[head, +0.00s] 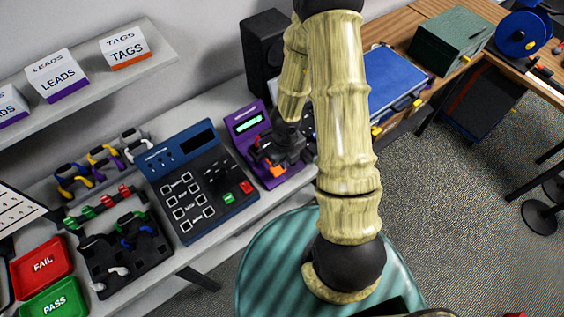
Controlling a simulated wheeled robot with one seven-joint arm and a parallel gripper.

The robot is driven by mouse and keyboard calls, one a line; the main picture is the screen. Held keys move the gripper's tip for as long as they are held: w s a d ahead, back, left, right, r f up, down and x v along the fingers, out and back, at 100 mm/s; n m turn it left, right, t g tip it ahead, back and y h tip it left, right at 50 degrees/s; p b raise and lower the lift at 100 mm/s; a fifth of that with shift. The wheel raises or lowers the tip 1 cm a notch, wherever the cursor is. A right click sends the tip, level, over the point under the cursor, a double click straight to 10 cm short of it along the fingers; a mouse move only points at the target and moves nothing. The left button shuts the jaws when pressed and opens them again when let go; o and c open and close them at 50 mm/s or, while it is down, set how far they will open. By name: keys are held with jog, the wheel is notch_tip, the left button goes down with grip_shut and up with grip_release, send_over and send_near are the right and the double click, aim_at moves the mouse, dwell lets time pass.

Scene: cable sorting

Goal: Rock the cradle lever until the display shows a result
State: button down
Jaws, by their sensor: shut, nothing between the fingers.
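A purple device (244,117) stands on the grey bench, with a lit green display (249,124) whose text is too small to read. An orange part (278,170), which looks like the cradle lever, shows at its front right. My gripper (275,158) is shut and empty, reaching down over the right part of this device, close beside the orange part. I cannot tell whether they touch. My gripper and arm hide much of the device's right side, including most of the cradle.
A blue tester (195,140) with a dark screen stands just left. Racks of cables (120,240), a red FAIL tray (42,264) and a green PASS tray (55,301) lie farther left. A black speaker (263,50) stands behind; a blue case (395,80) lies right.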

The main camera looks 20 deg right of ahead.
jog(key=r+p, duration=0.1)
jog(key=r, duration=0.1)
jog(key=s+r+p, duration=0.1)
jog(key=r, duration=0.2)
jog(key=shift+s+d+r, duration=0.1)
jog(key=shift+d+r, duration=0.05)
jog(key=shift+r, duration=0.1)
dwell(0.5)
